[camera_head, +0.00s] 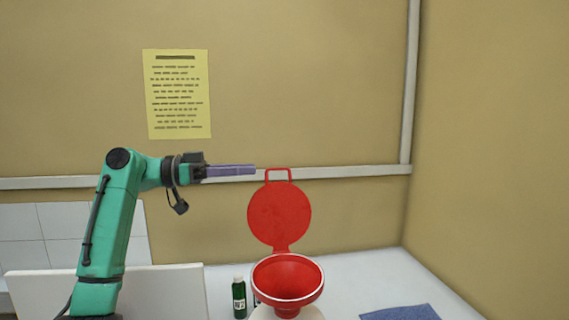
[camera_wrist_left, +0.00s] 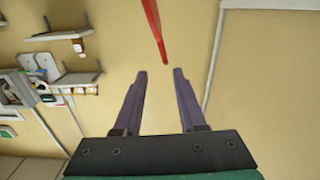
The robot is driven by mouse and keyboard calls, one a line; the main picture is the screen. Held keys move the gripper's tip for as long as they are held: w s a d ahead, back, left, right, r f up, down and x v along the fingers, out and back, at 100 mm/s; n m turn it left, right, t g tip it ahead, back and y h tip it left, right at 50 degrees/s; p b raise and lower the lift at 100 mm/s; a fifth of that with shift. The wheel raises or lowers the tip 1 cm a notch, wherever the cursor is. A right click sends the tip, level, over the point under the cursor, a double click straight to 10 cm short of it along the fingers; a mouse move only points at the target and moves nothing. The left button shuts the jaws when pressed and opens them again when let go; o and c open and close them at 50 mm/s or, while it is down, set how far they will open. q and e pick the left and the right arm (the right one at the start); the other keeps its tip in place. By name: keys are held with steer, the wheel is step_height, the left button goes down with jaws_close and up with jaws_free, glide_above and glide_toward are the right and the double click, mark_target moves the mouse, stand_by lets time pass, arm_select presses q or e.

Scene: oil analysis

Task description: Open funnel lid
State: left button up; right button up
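The red funnel (camera_head: 288,279) sits on top of a white container (camera_head: 286,312) near the bottom of the head view. Its round red lid (camera_head: 279,214) stands upright, hinged at the back of the funnel, with a loop handle at its top. My left gripper (camera_head: 255,170) is just left of the lid's handle, at about its height. In the left wrist view my left gripper (camera_wrist_left: 158,74) has its two fingers apart with nothing between them. The red lid (camera_wrist_left: 155,28) shows edge-on there, just beyond the fingertips. My right gripper is not in view.
A dark green bottle (camera_head: 239,298) stands left of the funnel, with another partly hidden beside it. A blue cloth (camera_head: 402,313) lies at the right on the white table (camera_head: 370,283). A white panel (camera_head: 170,291) is at the left. A yellow sheet (camera_head: 177,94) hangs on the wall.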

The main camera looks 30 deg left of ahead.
mark_target(284, 168)
arm_select(q)
steer(key=p+x, duration=0.1)
steer(key=x, duration=0.2)
steer(key=p+x, duration=0.1)
steer(key=x, duration=0.2)
steer(key=p+x, duration=0.1)
steer(key=x, duration=0.2)
steer(key=shift+w+a+f, duration=0.15)
steer(key=shift+w+f, duration=0.05)
steer(key=shift+w, duration=0.3)
steer(key=shift+d, duration=0.2)
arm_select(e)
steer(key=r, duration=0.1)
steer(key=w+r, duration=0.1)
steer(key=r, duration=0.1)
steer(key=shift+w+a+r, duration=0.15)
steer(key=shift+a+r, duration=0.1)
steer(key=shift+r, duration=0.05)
arm_select(q)
steer(key=shift+a, duration=0.1)
jaws_close()
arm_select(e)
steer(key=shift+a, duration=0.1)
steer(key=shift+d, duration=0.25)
